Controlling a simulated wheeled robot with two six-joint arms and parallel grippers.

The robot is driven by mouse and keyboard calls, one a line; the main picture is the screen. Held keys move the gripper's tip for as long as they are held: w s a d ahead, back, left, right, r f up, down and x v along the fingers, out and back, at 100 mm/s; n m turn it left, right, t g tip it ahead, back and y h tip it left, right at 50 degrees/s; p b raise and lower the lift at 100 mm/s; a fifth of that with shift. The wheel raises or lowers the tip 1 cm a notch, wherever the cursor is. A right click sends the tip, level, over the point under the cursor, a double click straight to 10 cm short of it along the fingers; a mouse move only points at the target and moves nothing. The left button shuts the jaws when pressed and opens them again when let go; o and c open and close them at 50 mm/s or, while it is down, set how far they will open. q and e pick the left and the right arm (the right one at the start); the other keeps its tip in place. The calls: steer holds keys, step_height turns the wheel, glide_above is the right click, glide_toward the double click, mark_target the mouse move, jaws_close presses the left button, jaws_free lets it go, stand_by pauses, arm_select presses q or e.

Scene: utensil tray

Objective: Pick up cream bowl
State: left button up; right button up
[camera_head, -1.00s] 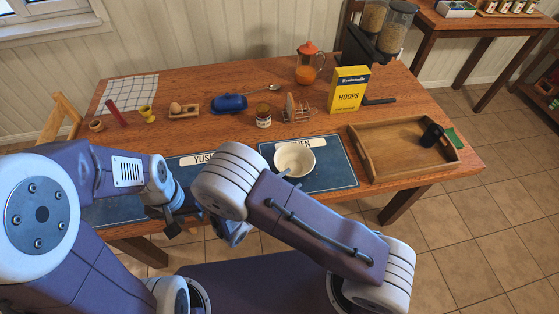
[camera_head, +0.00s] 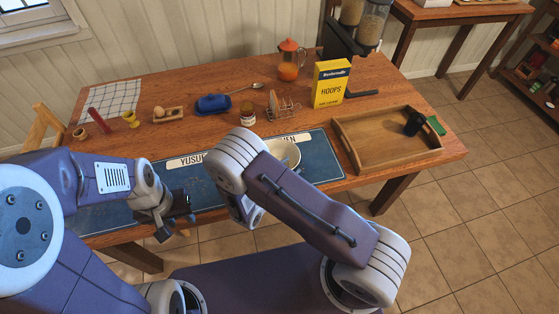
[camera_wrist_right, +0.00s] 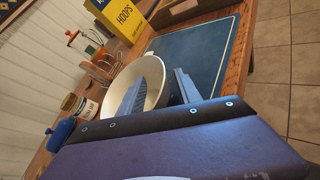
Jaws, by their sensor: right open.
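The cream bowl (camera_head: 286,153) sits upright on the blue placemat at the right, partly hidden by my right arm in the head view. In the right wrist view the cream bowl (camera_wrist_right: 153,76) lies just beyond my right gripper (camera_wrist_right: 157,85). The two fingers are apart, with one overlapping the bowl in the picture and the other to its right. I cannot tell whether they touch it. My right fingers are hidden behind the arm in the head view. My left gripper (camera_head: 178,212) is near the table's front edge at the left, and its jaws are unclear.
A wooden tray (camera_head: 349,148) with a dark cup (camera_head: 413,123) stands to the right of the bowl. Behind it are a toast rack (camera_head: 283,108), a jar (camera_head: 247,114) and a yellow cereal box (camera_head: 330,84). A blue butter dish (camera_head: 212,103) is further left.

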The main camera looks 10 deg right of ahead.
steer(key=x, duration=0.2)
steer(key=shift+w+d+f, duration=0.15)
steer(key=shift+w+d, duration=0.05)
steer(key=shift+d, duration=0.05)
steer(key=shift+a, duration=0.1)
steer(key=shift+c, duration=1.2)
steer(key=shift+s, duration=0.1)
jaws_close()
steer(key=shift+r, duration=0.45)
steer(key=r, duration=0.2)
steer(key=d+r, duration=0.1)
steer(key=r, duration=0.1)
steer(key=shift+d, duration=0.1)
steer(key=s+d+r, duration=0.1)
steer(key=d+r, duration=0.5)
steer(key=d, duration=0.4)
steer(key=shift+d, duration=0.25)
